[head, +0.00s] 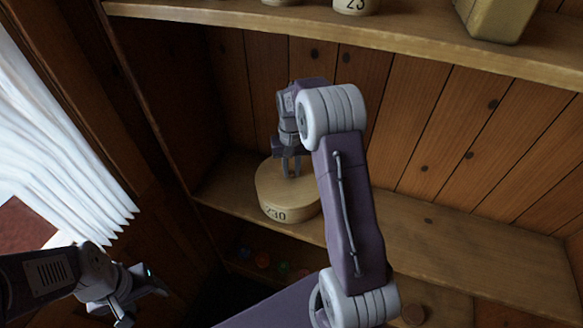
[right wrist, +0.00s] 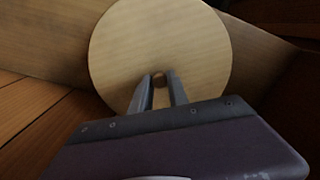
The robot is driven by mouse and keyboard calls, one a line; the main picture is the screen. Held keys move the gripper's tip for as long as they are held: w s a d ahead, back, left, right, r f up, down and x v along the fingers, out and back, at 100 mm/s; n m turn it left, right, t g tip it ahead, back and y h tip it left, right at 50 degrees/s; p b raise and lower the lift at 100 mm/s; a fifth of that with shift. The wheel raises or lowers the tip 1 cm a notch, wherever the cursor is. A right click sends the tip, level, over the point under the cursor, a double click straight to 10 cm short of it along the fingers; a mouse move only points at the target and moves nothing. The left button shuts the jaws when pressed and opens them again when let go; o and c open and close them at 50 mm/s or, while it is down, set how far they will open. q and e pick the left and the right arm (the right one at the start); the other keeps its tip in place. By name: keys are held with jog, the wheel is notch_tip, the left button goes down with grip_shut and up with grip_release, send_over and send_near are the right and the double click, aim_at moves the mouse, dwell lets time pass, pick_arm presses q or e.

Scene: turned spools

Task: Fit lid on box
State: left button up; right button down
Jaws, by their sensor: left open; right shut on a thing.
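A round, pale wooden box (head: 288,207) marked "230" stands on the middle shelf in the head view. My right gripper (head: 291,173) reaches down to its flat top. In the right wrist view a pale round wooden lid (right wrist: 160,45) fills the upper middle, and my right gripper (right wrist: 161,78) is shut on its small brown knob (right wrist: 159,79). The lid hides what is under it in that view. I cannot tell whether the lid is fully seated on the box. My left gripper (head: 142,297) is open and empty at the lower left, away from the box.
The middle shelf (head: 450,255) is bare to the right of the box. The upper shelf (head: 400,42) carries a cream piece (head: 355,5) marked "23" and a yellowish block (head: 494,18). Small coloured things (head: 262,259) lie below. A plank wall (head: 440,125) closes the back.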

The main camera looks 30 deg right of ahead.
jog(key=c, duration=0.8)
grip_release()
jog(key=shift+r, duration=0.1)
jog(key=shift+r+p, duration=0.65)
jog(key=shift+p, duration=0.2)
